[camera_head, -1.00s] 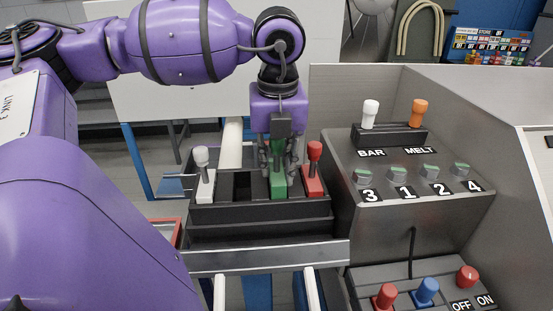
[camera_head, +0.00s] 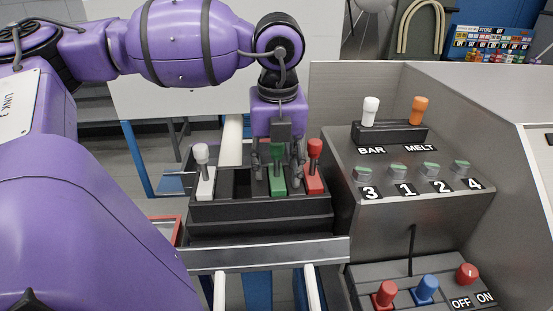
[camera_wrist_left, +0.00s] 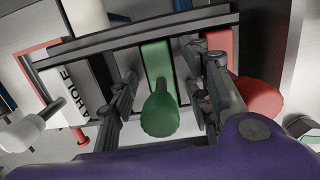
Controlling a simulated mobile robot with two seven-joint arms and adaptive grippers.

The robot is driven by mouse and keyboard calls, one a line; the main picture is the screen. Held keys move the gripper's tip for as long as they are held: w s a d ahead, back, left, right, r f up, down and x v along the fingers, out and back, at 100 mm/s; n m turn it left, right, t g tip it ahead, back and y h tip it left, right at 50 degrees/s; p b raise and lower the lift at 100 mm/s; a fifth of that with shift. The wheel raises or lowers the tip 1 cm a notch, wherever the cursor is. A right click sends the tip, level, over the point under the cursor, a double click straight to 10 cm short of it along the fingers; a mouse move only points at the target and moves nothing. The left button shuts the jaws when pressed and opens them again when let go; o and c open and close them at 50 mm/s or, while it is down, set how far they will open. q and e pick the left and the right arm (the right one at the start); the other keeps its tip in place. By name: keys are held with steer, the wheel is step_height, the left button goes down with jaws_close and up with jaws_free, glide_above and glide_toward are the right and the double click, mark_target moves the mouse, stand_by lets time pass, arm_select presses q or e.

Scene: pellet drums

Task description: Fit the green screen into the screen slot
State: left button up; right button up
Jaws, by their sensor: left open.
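The green screen (camera_head: 278,184) stands upright in a slot of the black rack (camera_head: 260,210), between an empty dark slot (camera_head: 241,184) and the red piece. Its green handle (camera_wrist_left: 160,112) points up toward the left wrist camera. My left gripper (camera_head: 278,170) points down over it, open, with one finger on each side of the handle. In the left wrist view the fingers (camera_wrist_left: 165,85) show gaps to the handle on both sides. I cannot tell from the frames which opening is the screen slot. My right gripper is not in view.
A white-handled piece (camera_head: 204,172) stands at the rack's left end and a red-handled piece (camera_head: 314,168) at its right end, close beside my gripper. A grey metal console (camera_head: 410,210) with levers and buttons rises on the right. A metal rail (camera_head: 265,256) runs in front of the rack.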

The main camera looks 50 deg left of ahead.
arm_select(q)
steer(key=r, duration=0.8)
steer(key=d+r, duration=0.1)
steer(key=r, duration=0.3)
steer(key=shift+s+d, duration=0.1)
steer(key=shift+s, duration=0.3)
steer(key=shift+f, duration=0.15)
